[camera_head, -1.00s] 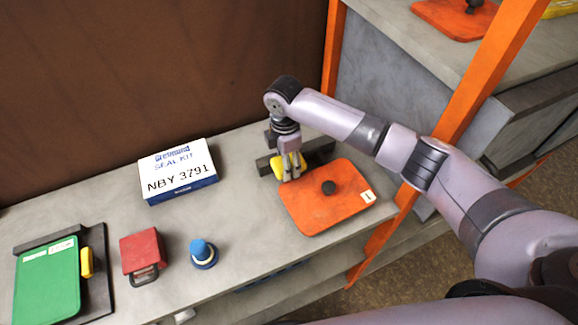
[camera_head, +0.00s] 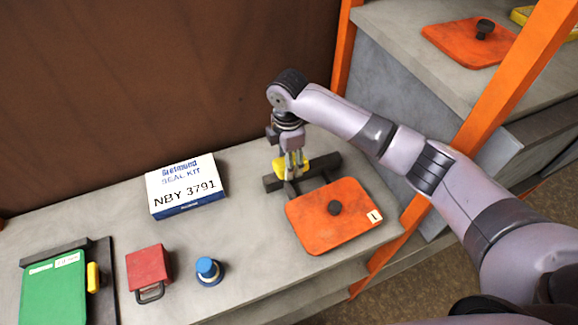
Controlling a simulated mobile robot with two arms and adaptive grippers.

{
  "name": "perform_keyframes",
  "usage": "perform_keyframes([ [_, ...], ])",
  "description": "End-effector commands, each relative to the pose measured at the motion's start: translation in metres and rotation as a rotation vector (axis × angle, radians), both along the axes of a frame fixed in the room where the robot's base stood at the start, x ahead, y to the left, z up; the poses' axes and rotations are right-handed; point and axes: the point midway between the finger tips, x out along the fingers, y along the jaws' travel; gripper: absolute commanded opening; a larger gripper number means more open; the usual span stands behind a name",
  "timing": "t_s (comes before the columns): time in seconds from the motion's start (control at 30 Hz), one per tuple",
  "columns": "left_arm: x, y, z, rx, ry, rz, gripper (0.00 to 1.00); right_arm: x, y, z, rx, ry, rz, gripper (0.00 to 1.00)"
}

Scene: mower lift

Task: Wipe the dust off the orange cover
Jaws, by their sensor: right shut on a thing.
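The orange cover (camera_head: 320,232) lies flat on the grey bench, with a black knob (camera_head: 334,208) in its middle and a small white label at its right corner. I cannot make out dust on it at this size. My right gripper (camera_head: 292,172) points down just behind the cover's far left edge. It is shut on a yellow piece (camera_head: 307,163), which shows on both sides of the fingers and is partly hidden by them. A black bar (camera_head: 328,166) runs behind the cover, beneath the yellow piece. My left gripper is not in view.
A white seal kit box (camera_head: 187,186), a red block with a handle (camera_head: 148,266), a blue knob (camera_head: 208,270) and a green cover (camera_head: 52,298) stand to the left. An orange post (camera_head: 505,85) rises at the right. Another orange cover (camera_head: 465,48) lies on the upper surface.

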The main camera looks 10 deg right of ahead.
Motion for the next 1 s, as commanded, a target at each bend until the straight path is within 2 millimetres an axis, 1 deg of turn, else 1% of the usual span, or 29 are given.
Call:
perform_keyframes([
  [0.1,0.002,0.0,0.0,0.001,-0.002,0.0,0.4,-0.001,0.0,0.005,-0.002,0.003,0.001,0.09],
  [0.43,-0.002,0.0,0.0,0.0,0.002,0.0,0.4,-0.002,0.0,0.007,-0.002,0.006,0.001,0.09],
  [0.73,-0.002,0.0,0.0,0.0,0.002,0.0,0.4,-0.002,0.0,0.031,-0.002,0.006,0.001,0.09],
  [1.0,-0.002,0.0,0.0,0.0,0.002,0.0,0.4,-0.002,0.0,0.034,-0.003,0.008,0.001,0.09],
])
